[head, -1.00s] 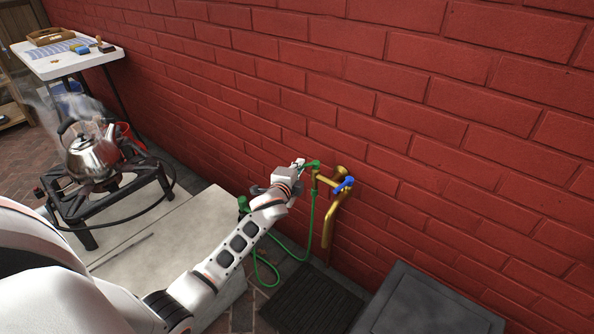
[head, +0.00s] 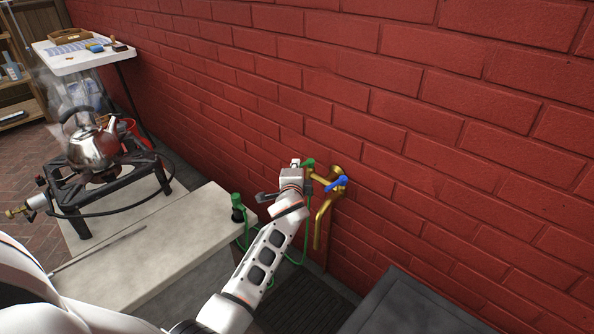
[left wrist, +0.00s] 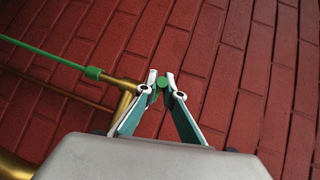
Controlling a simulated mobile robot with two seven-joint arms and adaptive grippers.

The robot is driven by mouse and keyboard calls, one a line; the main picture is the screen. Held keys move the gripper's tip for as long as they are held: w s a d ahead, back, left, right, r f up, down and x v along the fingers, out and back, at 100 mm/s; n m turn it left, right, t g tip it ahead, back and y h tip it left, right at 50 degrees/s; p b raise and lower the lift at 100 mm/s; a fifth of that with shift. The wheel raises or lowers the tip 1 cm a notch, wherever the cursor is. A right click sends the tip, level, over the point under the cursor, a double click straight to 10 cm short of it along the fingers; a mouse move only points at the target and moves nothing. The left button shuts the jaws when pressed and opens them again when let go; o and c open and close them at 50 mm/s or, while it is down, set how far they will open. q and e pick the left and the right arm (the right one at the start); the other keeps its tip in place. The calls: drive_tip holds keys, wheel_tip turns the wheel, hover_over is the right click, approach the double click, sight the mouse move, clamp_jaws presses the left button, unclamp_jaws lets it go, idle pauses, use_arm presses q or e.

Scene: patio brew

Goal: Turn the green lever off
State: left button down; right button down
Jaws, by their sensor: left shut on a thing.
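The green lever (head: 308,163) sits on a brass tap (head: 338,173) on the red brick wall. A blue lever (head: 338,184) is on the same brass fixture. My left gripper (head: 295,163) is at the green lever, its hand partly covering the fixture. In the left wrist view the fingertips (left wrist: 161,82) are closed together on the green lever (left wrist: 162,79), of which only a small part shows. The lever's exact angle is hard to tell. My right gripper is not in view.
A green hose (left wrist: 50,55) joins the brass pipe. A steaming kettle (head: 92,146) stands on a black burner stand at left, beside a pale counter (head: 165,235). A dark grey lidded box (head: 425,305) is at lower right. A white table (head: 85,62) stands farther back.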

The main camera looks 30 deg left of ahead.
use_arm(q)
drive_tip(key=shift+s+d+f+n+g+y+b, duration=0.1)
drive_tip(key=shift+d+f+n+g+y+b, duration=0.2)
drive_tip(key=shift+n+y+b, duration=0.1)
drive_tip(key=shift+r, duration=0.1)
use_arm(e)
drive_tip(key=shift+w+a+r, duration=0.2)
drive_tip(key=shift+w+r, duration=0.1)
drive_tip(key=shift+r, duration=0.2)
use_arm(q)
drive_tip(key=shift+r, duration=0.1)
drive_tip(key=c, duration=2.2)
unclamp_jaws()
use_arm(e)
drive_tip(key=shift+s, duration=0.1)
use_arm(q)
drive_tip(key=shift+o, duration=0.2)
drive_tip(key=v, duration=0.7)
drive_tip(key=shift+s+d, duration=0.2)
